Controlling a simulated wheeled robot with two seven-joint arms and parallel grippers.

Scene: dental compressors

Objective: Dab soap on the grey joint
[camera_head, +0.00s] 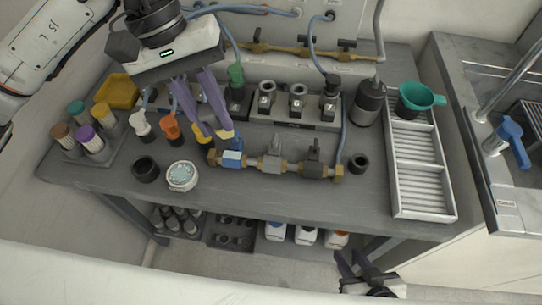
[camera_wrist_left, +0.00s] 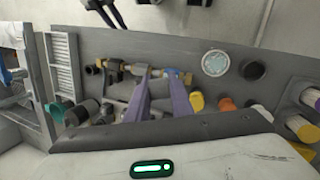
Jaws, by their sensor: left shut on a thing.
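The grey joint (camera_head: 274,160) stands in the middle of a brass pipe run lying on the bench, between a blue joint (camera_head: 232,159) and a dark joint (camera_head: 314,157). My left gripper (camera_head: 226,134) reaches down with long purple fingers, its tips close above the blue joint, left of the grey one. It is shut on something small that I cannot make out. In the left wrist view its fingertips (camera_wrist_left: 158,74) show over the pipe. A round white pot with pale blue contents (camera_head: 182,176) sits at the front left; I cannot tell if it holds soap. My right gripper (camera_head: 358,268) is low, empty and open.
White, orange and yellow-topped bottles (camera_head: 171,128) stand behind the pot, beside a dark cup (camera_head: 145,169). A rack of coloured caps (camera_head: 88,139) is at the left. A slatted tray (camera_head: 422,175) with a green cup (camera_head: 417,97) is at the right, near the sink.

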